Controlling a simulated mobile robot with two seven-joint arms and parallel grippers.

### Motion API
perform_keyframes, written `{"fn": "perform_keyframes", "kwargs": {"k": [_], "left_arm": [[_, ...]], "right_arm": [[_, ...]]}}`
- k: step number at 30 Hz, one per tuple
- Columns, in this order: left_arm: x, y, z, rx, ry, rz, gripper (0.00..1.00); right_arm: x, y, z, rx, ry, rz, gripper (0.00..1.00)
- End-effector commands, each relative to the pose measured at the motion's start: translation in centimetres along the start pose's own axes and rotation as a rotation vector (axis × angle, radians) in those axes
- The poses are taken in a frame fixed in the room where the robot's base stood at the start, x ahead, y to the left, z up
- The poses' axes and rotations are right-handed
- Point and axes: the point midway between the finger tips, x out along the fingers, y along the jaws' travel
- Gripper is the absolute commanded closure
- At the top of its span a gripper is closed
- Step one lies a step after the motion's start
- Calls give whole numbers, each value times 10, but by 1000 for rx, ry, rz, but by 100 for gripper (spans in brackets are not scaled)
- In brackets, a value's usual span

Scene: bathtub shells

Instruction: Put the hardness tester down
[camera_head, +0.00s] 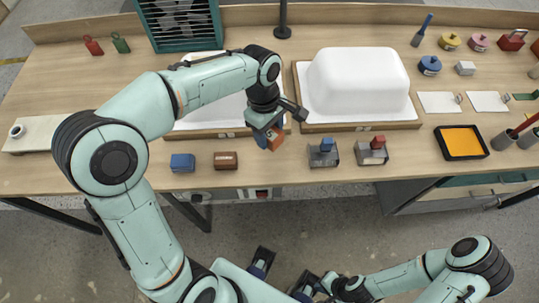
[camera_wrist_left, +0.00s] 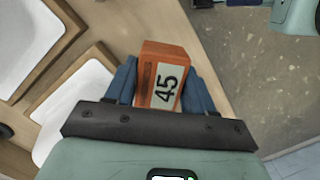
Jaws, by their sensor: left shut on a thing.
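The hardness tester (camera_head: 274,138) is a small orange block. In the left wrist view it (camera_wrist_left: 163,78) shows a white label reading "45". My left gripper (camera_head: 268,135) is shut on it, with a blue finger on each side in the left wrist view. It is held above the front part of the wooden table (camera_head: 330,180), between the two white shells; the gap to the tabletop cannot be judged. My right gripper (camera_head: 312,285) is low at the bottom of the head view, away from the table; its jaw state is unclear.
A blue block (camera_head: 182,163) and a brown block (camera_head: 226,160) lie left of the held tester. Two grey blocks with blue (camera_head: 324,154) and red (camera_head: 371,152) tops stand to the right. A white shell (camera_head: 358,80) sits behind. An orange tray (camera_head: 461,142) is farther right.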

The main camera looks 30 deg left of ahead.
Motion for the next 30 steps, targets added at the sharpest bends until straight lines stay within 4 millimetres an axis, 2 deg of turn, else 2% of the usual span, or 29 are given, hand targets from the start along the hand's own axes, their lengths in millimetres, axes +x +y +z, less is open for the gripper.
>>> {"fn": "perform_keyframes", "kwargs": {"k": [1, 6, 14, 19, 22, 30], "left_arm": [[17, -1, -2, -1, -1, -6, 71], [54, -1, -7, -1, -1, -4, 71], [78, 0, -10, 1, 0, -2, 71], [104, 0, -13, 0, -1, -3, 71], [112, 0, -14, 0, -1, -1, 71], [112, 0, -14, 1, 0, 1, 71]], "right_arm": [[4, 2, 0, 1, -1, 1, 100], [9, 3, 1, 1, -3, 1, 100], [11, 4, 1, 2, -4, 1, 100], [14, 6, 1, 2, -6, 2, 100], [15, 6, 2, 2, -6, 2, 100], [15, 6, 2, 2, -6, 2, 100]]}}
